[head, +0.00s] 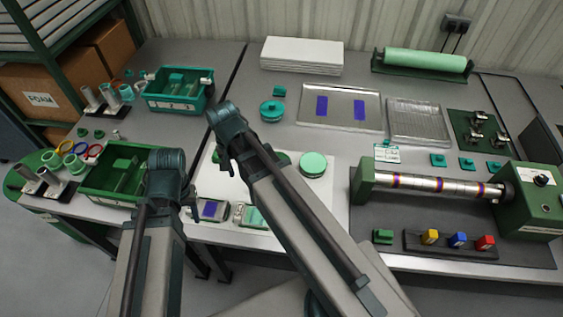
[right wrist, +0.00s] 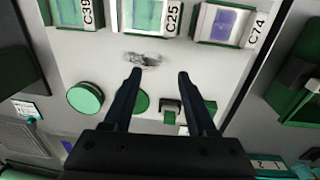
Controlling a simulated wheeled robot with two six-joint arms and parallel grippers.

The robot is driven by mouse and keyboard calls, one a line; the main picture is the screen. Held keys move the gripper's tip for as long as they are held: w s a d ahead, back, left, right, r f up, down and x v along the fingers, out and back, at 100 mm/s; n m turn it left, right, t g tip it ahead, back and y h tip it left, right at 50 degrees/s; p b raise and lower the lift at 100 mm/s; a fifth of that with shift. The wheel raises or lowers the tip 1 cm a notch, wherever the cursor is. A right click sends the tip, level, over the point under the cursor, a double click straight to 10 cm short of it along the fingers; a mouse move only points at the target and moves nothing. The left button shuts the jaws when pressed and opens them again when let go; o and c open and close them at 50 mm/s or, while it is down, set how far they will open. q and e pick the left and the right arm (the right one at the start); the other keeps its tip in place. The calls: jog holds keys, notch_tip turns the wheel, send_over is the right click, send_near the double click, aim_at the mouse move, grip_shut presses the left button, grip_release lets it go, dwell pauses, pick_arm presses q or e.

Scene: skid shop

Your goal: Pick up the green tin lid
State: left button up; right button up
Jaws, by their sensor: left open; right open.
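A light green round lid (head: 313,164) lies flat on the white mat (head: 335,200), right of my right arm. It also shows in the right wrist view (right wrist: 85,98), left of the fingers. A darker green disc (right wrist: 140,102) lies between the right fingers in that view, partly covered by the left finger; I cannot tell which disc is the tin lid. My right gripper (right wrist: 160,76) is open and empty above the mat. My left gripper (head: 188,196) is open beside the green bin, its fingers partly hidden.
Labelled small boxes (right wrist: 143,16) line the mat's edge. A black-and-green clip-like piece (right wrist: 169,110) lies near the right finger. Green bins (head: 180,90) stand at left. A roller machine (head: 430,187) and a metal tray (head: 340,105) stand at right. A teal knobbed tin (head: 271,111) stands behind the mat.

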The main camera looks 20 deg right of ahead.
jog(key=w+d+m, duration=0.5)
jog(key=d+m, duration=0.4)
jog(key=w+d+m, duration=0.5)
jog(key=d+m, duration=0.3)
jog(key=m, duration=0.1)
jog(key=shift+y, duration=0.4)
notch_tip(320, 180, down, 8)
jog(key=b, duration=0.8)
jog(key=shift+f, duration=0.1)
jog(key=f+b, duration=0.5)
jog(key=shift+s+a+f, duration=0.1)
jog(key=shift+a, duration=0.25)
grip_shut()
